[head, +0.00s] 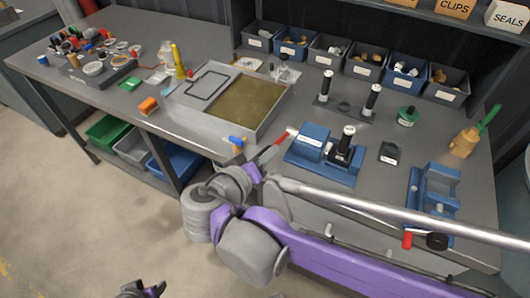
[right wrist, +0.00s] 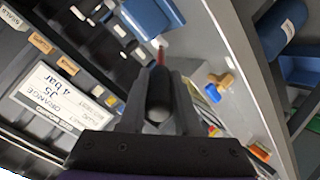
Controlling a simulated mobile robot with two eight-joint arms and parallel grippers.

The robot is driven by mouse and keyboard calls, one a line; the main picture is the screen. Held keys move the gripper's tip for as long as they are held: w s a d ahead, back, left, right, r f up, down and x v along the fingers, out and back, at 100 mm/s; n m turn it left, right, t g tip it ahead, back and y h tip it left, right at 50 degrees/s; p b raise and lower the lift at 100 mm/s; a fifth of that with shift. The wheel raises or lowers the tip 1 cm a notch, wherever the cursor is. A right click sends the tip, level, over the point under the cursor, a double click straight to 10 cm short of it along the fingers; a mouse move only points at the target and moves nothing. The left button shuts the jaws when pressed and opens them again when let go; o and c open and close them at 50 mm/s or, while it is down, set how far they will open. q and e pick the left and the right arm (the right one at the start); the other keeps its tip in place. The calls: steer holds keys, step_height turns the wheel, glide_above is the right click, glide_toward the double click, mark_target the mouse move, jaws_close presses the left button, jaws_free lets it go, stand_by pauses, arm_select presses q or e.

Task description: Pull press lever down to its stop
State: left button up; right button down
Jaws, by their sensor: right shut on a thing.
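The blue press (head: 312,142) stands on the grey bench, right of the tray. Its press lever (head: 281,138) has a red part that slopes down and left from the press. My right gripper (head: 263,157) is at the lever's outer end. In the right wrist view, the gripper (right wrist: 159,92) is shut on the lever's dark rounded grip (right wrist: 157,112), and the red part (right wrist: 161,56) points toward the blue press body (right wrist: 152,15). My left gripper (head: 142,290) shows only in part at the bottom edge, away from the bench; its jaws are unclear.
A metal tray (head: 262,122) with an olive floor lies left of the press. An orange-and-blue item (head: 236,143) sits close to the gripper. A blue fixture (head: 432,190) with a red handle stands at the right. Several bins (head: 329,50) line the back.

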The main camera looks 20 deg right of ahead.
steer(key=shift+f, duration=0.2)
steer(key=c, duration=0.6)
jaws_free()
steer(key=p+v, duration=0.1)
steer(key=v, duration=1)
steer(key=shift+d, duration=0.1)
